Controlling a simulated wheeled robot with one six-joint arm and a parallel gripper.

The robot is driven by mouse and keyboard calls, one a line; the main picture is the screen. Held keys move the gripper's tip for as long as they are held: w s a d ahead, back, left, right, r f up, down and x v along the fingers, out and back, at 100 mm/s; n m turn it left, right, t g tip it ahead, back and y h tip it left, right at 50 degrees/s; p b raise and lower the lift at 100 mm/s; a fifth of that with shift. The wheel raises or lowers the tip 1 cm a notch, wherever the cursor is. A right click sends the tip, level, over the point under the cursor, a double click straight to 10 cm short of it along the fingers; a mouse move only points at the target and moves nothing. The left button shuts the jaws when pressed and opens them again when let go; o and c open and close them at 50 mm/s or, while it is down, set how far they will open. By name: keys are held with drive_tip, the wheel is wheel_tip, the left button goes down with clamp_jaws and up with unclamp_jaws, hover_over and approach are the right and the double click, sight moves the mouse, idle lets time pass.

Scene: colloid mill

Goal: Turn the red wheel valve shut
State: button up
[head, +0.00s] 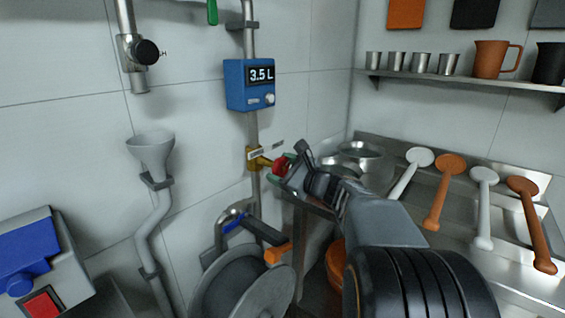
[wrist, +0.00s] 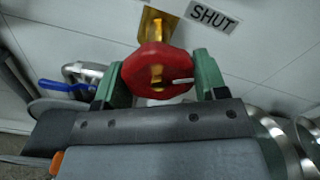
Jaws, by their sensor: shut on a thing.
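The red wheel valve (wrist: 139,72) sits on a brass fitting (wrist: 152,25) in the wrist view, with a pale pointer mark across its lower right. It also shows small and partly covered in the head view (head: 279,166), on the brass body (head: 257,159) of the vertical pipe. My gripper (wrist: 162,75) has one green finger on each side of the wheel and is shut on it. In the head view my gripper (head: 288,169) reaches the valve from the right. A label reading SHUT (wrist: 211,16) is on the wall beside the valve.
A blue meter (head: 250,85) reading 3.5 L is above the valve. A steel counter with pots and several paddles (head: 450,180) stands right. A funnel (head: 151,148) is left.

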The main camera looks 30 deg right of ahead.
drive_tip(key=m+p, duration=0.2)
drive_tip(key=m, duration=0.1)
drive_tip(key=shift+a+r+p, duration=0.1)
drive_tip(key=shift+r+p, duration=0.05)
drive_tip(key=shift+p, duration=0.15)
drive_tip(key=shift+m+p, duration=0.95)
drive_tip(key=shift+m, duration=0.45)
drive_tip(key=shift+s+f+m, duration=0.1)
drive_tip(key=shift+f+m, duration=0.1)
drive_tip(key=shift+m, duration=0.1)
drive_tip(key=o, duration=0.9)
drive_tip(key=v, duration=1.3)
drive_tip(key=shift+s+p, duration=0.35)
drive_tip(key=shift+p, duration=0.1)
